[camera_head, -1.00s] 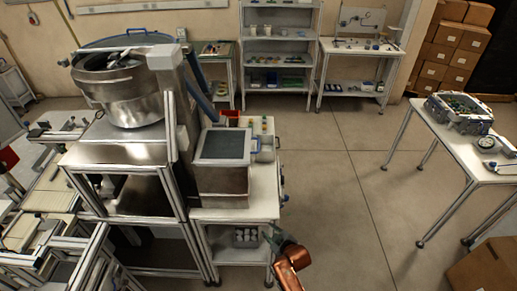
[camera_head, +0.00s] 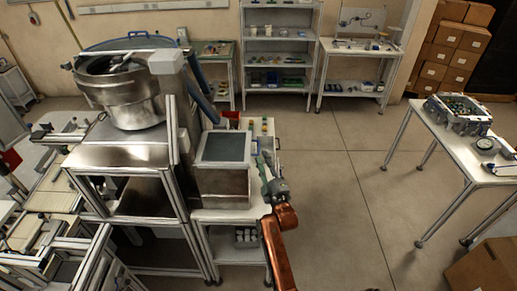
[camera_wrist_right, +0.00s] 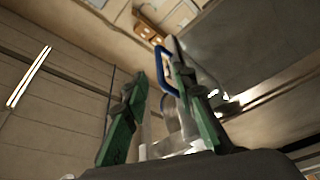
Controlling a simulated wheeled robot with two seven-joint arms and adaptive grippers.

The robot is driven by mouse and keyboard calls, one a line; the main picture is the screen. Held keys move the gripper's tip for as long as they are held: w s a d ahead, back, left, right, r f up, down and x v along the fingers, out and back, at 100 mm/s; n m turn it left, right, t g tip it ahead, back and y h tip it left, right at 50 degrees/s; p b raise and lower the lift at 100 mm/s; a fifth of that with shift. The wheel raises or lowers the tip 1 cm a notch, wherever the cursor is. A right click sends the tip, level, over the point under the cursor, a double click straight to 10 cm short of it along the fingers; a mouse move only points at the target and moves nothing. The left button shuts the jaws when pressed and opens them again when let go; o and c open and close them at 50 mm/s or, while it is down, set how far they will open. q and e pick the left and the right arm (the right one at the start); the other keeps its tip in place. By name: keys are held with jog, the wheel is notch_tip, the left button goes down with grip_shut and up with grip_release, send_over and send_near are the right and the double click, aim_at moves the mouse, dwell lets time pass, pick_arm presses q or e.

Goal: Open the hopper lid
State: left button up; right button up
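The hopper (camera_head: 222,185) is a metal box on the white stand beside the bowl feeder. Its lid, a dark square panel in a pale frame (camera_head: 225,147), lies closed on top. My right gripper (camera_head: 262,163) is raised just right of the hopper, pointing away from me, and does not visibly touch the lid. In the right wrist view its two green fingers (camera_wrist_right: 160,72) are spread apart. A blue loop handle (camera_wrist_right: 163,68) shows between and beyond the fingertips; I cannot tell what it belongs to. My left gripper is out of view.
The round metal bowl feeder (camera_head: 125,95) stands left of the hopper. Small colored parts stand on the table behind it. A white table (camera_head: 455,145) with a parts crate (camera_head: 458,112) is at the right. The floor between is clear.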

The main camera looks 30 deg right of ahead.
aim_at(259, 148)
jog(key=p+x, duration=0.1)
jog(key=x, duration=0.5)
jog(key=shift+w+d, duration=0.1)
jog(key=shift+w, duration=0.05)
jog(key=shift+c, duration=0.6)
grip_shut()
